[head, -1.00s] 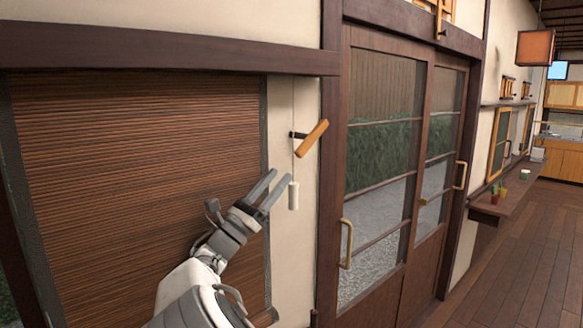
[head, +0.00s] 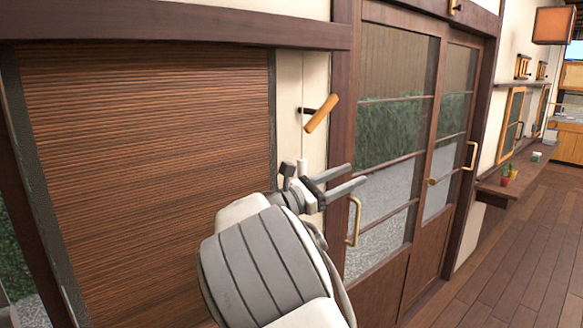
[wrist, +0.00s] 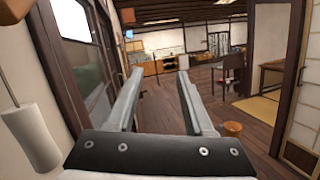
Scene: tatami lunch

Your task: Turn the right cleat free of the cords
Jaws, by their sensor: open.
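The right cleat (head: 321,113) is an orange wooden bar on a dark stem, fixed to the pale wall strip between the blind and the door frame. It stands tilted, its upper end to the right. A thin cord (head: 302,98) hangs beside its stem, with a white cylindrical pull (head: 302,166) below, partly hidden by my gripper. The pull also shows at the left of the wrist view (wrist: 38,135). My gripper (head: 359,176) is open and empty, below and right of the cleat, apart from it, with its fingers pointing right, across the door frame.
A brown slatted blind (head: 150,160) fills the left. A sliding glass door with a brass handle (head: 353,222) is close right of my gripper. A wall shelf (head: 515,180) holds small items farther right. The wooden floor (head: 500,265) there is clear.

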